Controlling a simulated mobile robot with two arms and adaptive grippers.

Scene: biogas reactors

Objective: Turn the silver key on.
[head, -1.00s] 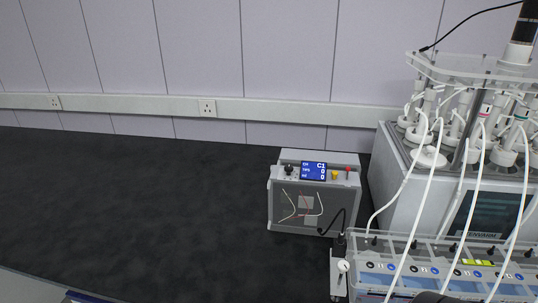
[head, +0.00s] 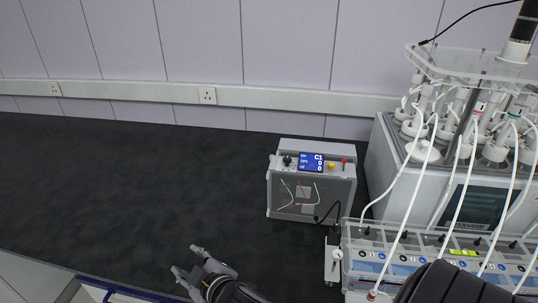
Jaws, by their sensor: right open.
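A small silver key (head: 337,254) sits on a white upright block at the left end of the long clear-covered unit, right of centre in the head view. It is small, and I cannot tell its turn position. My right gripper (head: 185,258) is low in the view, left of the key and well apart from it. Its two fingers are spread and empty, pointing to the upper left over the dark bench top. My left gripper is not in view.
A grey control box (head: 311,191) with a blue display stands behind the key. The long unit (head: 430,251) with several white tubes and the reactor machine (head: 405,170) fill the right. The dark bench (head: 110,185) is clear on the left.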

